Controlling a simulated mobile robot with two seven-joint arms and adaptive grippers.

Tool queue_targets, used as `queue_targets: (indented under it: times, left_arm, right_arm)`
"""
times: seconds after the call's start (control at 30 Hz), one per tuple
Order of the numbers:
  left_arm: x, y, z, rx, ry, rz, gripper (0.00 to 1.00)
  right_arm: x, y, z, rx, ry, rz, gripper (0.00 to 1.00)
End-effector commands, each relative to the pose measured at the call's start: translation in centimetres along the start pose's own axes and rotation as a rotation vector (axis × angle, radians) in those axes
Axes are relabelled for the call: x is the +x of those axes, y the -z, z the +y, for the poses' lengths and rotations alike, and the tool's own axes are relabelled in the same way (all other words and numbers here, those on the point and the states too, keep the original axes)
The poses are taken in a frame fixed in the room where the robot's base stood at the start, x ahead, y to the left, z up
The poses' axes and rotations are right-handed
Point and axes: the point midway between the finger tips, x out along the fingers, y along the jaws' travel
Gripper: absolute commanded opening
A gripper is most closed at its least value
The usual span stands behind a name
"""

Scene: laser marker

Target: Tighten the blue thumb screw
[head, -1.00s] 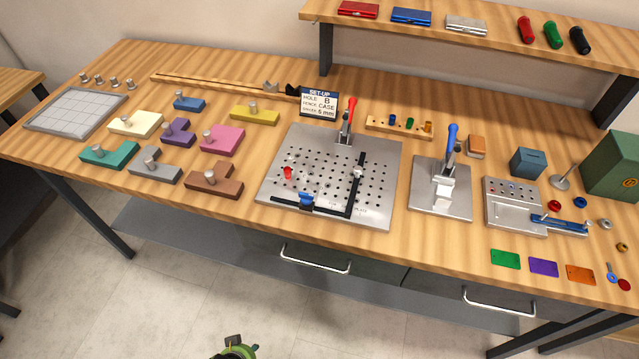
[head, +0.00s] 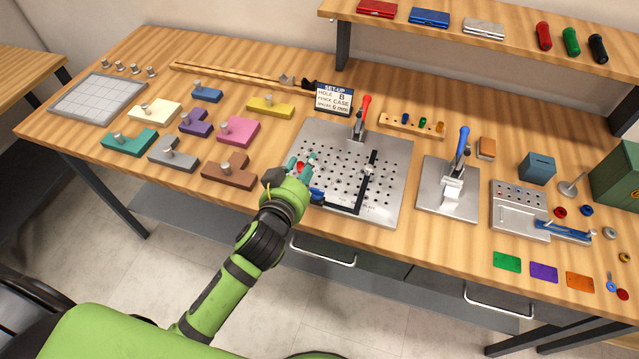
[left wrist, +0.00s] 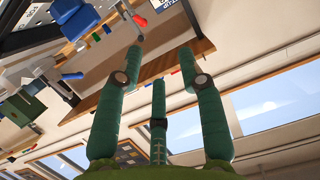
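The blue thumb screw (head: 317,194) sits at the front left of the perforated fixture plate (head: 390,212), at the left end of a black bar. My left gripper (head: 302,166) is above the plate's left edge, just left of and behind the blue screw in the head view. Its teal fingers are spread and hold nothing, as the left wrist view (left wrist: 159,62) also shows. A blue part, apparently the screw, appears there at upper left (left wrist: 75,18), outside the fingers. A red knob (head: 301,167) shows among the fingers in the head view; whether they touch it is unclear. My right gripper is out of view.
A red-handled clamp (head: 361,113) stands at the plate's back and a blue-handled clamp (head: 460,150) to its right. A brown block (head: 229,173) and other coloured blocks lie to the left. The set-up card (head: 334,99) stands behind.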

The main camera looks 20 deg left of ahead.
Motion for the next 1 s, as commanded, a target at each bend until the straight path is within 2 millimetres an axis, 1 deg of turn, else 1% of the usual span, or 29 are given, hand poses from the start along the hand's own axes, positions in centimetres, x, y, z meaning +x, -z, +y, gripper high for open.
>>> queue_targets:
  times: [0.03, 0.07, 0.1, 0.17, 0.2, 0.27, 0.3, 0.37, 0.4, 0.43, 0.47, 0.5, 0.57, 0.6, 0.67, 0.7, 0.77, 0.8, 0.87, 0.9, 1.0]
  left_arm:
    - [0.7, 3.0, 1.0, 0.005, -0.034, 0.104, 0.39]
    - [1.0, 4.7, 1.7, 0.007, -0.061, 0.169, 0.39]
    - [1.1, 7.2, 2.9, 0.013, -0.108, 0.262, 0.39]
    - [0.8, 11.1, 5.3, 0.029, -0.203, 0.406, 0.39]
    - [0.3, 13.6, 7.3, 0.048, -0.285, 0.502, 0.39]
    - [-1.0, 16.5, 10.6, 0.088, -0.433, 0.627, 0.39]
    - [-2.1, 17.9, 12.9, 0.125, -0.542, 0.692, 0.39]
    - [-3.8, 18.9, 16.2, 0.195, -0.715, 0.758, 0.39]
    - [-5.0, 18.9, 18.3, 0.252, -0.834, 0.779, 0.39]
    - [-5.8, 18.5, 19.8, 0.299, -0.923, 0.78, 0.39]
    - [-6.5, 18.0, 21.0, 0.351, -1.01, 0.772, 0.39]
    - [-7.2, 16.8, 22.4, 0.426, -1.122, 0.743, 0.39]
    - [-8.0, 14.5, 23.8, 0.548, -1.275, 0.658, 0.39]
    - [-8.2, 12.7, 24.1, 0.636, -1.362, 0.578, 0.39]
    - [-7.9, 9.7, 23.7, 0.771, -1.463, 0.419, 0.39]
    - [-7.4, 7.7, 22.9, 0.861, -1.506, 0.292, 0.39]
    - [-6.2, 5.1, 20.7, 0.989, -1.53, 0.076, 0.39]
    - [-5.3, 3.7, 18.7, 1.065, -1.518, -0.073, 0.39]
    - [-3.9, 2.3, 15.4, 1.156, -1.465, -0.294, 0.39]
    - [-3.0, 1.8, 13.1, 1.202, -1.412, -0.429, 0.39]
    - [-1.4, 1.5, 8.0, 1.27, -1.26, -0.702, 0.39]
  right_arm:
    - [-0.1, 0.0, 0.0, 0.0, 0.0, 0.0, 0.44]
    - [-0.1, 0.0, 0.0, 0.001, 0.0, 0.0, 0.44]
    - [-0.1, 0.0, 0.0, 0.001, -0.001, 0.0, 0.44]
    - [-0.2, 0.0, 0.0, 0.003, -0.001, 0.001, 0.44]
    - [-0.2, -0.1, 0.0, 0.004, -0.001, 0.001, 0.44]
    - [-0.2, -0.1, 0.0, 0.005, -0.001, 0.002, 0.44]
    - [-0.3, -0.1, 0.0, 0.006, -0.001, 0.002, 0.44]
    - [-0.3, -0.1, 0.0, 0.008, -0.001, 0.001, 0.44]
    - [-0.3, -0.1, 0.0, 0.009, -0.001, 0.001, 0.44]
    - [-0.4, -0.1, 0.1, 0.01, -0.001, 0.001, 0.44]
    - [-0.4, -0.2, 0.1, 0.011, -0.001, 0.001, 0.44]
    - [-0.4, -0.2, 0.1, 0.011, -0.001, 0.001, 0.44]
    - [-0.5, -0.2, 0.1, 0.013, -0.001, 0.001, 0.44]
    - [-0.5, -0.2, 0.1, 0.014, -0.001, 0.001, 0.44]
    - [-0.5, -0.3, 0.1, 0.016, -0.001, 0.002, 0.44]
    - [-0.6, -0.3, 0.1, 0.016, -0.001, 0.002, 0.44]
    - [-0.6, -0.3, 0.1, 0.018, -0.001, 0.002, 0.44]
    - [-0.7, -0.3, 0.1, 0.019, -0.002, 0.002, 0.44]
    - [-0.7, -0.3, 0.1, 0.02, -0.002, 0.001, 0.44]
    - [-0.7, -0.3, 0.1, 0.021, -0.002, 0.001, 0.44]
    - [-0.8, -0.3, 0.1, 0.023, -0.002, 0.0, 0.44]
